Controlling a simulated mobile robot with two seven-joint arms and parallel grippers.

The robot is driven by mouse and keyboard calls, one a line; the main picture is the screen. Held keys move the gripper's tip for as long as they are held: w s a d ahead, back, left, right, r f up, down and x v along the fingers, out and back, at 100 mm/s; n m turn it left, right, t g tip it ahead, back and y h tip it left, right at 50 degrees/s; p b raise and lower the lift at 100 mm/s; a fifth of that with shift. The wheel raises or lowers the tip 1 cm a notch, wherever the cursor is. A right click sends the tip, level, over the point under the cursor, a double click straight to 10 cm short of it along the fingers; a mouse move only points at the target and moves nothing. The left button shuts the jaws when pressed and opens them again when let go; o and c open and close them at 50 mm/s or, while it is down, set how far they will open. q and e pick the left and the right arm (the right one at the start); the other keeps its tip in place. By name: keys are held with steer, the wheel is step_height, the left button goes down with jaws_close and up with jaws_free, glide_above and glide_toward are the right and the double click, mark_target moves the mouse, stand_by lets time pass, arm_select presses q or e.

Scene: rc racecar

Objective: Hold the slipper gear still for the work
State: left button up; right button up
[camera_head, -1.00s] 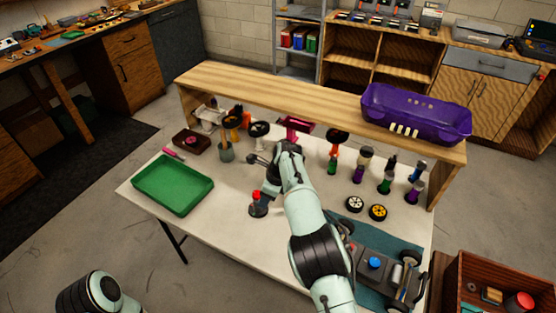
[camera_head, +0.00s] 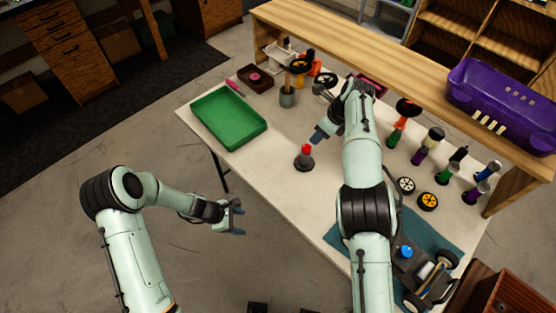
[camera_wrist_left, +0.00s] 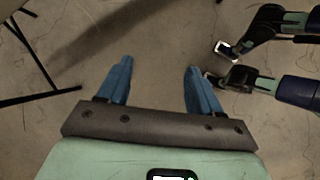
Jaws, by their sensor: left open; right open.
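I cannot make out for sure which part is the slipper gear. The racecar chassis (camera_head: 425,272) lies on a teal mat (camera_head: 350,243) at the table's near right, with a blue round part (camera_head: 405,251) on it. A dark round-based part with a red top (camera_head: 305,158) stands mid-table. My left gripper (camera_head: 240,218) is open and empty, off the table's near left side and well away from the chassis. Its two blue fingers are spread apart in the left wrist view (camera_wrist_left: 160,80), with only floor between them. My right gripper (camera_head: 317,137) is open above the table, just beyond the red-topped part.
A green tray (camera_head: 229,119) lies on the table's left. Two wheels, one white (camera_head: 406,185) and one yellow (camera_head: 428,201), lie near several upright bottles and tools. A purple car body (camera_head: 500,98) rests on the wooden shelf (camera_head: 385,65). A wooden crate (camera_head: 500,295) stands at lower right.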

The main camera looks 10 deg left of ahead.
arm_select(q)
steer(key=w+r+n+t+h, duration=0.1)
steer(key=w+r+n, duration=0.1)
steer(key=w+r, duration=0.2)
steer(key=w+r+n+t+h, duration=0.1)
steer(key=w+r+t, duration=0.1)
steer(key=w+r, duration=0.2)
steer(key=w+r+n+t+h, duration=0.1)
steer(key=w+r+n+t, duration=0.1)
steer(key=w+r, duration=0.2)
steer(key=shift+w+d+r+n, duration=0.1)
steer(key=shift+w+d+n, duration=0.1)
steer(key=shift+w, duration=0.35)
steer(key=shift+w+d+r+n, duration=0.1)
steer(key=shift+w+d, duration=0.1)
steer(key=shift+w, duration=0.35)
steer(key=m+h, duration=0.1)
steer(key=h, duration=0.1)
glide_toward(308, 156)
steer(key=a+f, duration=0.2)
steer(key=shift+w+f+t, duration=0.1)
steer(key=shift+f+t, duration=0.15)
steer(key=shift+t, duration=0.05)
steer(key=x, duration=1.3)
steer(key=c, duration=1.1)
arm_select(e)
steer(key=shift+o, duration=0.3)
